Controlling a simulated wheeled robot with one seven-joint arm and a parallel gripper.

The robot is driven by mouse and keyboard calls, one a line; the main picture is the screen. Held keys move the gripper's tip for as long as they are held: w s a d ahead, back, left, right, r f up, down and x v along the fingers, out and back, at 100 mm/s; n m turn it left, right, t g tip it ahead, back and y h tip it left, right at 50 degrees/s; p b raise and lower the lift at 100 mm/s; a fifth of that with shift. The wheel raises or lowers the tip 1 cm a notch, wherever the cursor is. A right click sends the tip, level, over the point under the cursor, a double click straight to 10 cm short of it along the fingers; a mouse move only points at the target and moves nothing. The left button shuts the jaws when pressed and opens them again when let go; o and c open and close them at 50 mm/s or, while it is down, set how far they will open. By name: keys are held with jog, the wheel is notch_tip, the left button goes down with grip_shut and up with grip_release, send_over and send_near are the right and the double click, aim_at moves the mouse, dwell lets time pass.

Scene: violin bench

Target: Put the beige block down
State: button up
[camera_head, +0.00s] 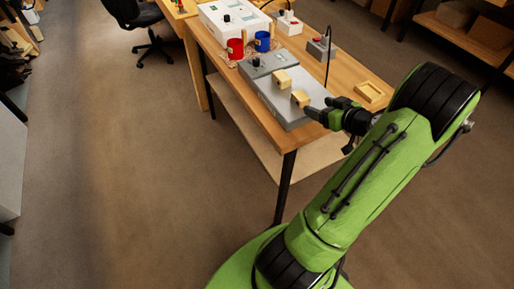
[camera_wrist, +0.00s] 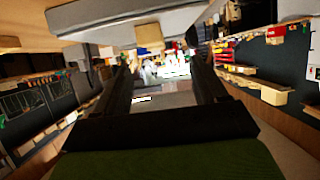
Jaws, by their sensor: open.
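Two beige blocks rest on the light grey plate (camera_head: 284,112) of a bench device in the head view. The farther beige block (camera_head: 282,78) is near the plate's back, and the nearer beige block (camera_head: 300,98) is close to my gripper (camera_head: 311,110). My gripper is open, at the plate's right edge, with no block visible between its fingers. In the wrist view the scene appears upside down. There a beige block (camera_wrist: 150,37) shows against the grey plate (camera_wrist: 110,17), beyond the open fingers (camera_wrist: 160,75). Whether a finger touches the nearer block is unclear.
A small wooden tray (camera_head: 371,92) lies to the right on the bench (camera_head: 345,82). A red mug (camera_head: 235,49), a blue mug (camera_head: 262,42) and a grey box with a cable (camera_head: 320,49) stand behind the plate. Bare bench lies between plate and tray.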

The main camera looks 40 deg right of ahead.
jog(key=w+a+r+n+g+y, duration=0.2)
jog(key=w+a+r+g, duration=0.15)
jog(key=a, duration=0.85)
jog(key=w+a+r+n+g+y, duration=0.2)
jog(key=w+a, duration=0.3)
jog(key=a, duration=0.6)
jog(key=s+a+r+m+g, duration=0.1)
jog(key=s+a+r, duration=0.1)
jog(key=s+a, duration=0.5)
jog(key=s+a+r+g+h, duration=0.1)
jog(key=s+a+r, duration=0.2)
jog(key=s+a, duration=0.3)
jog(key=s, duration=0.2)
jog(key=shift+s+a+m, duration=0.4)
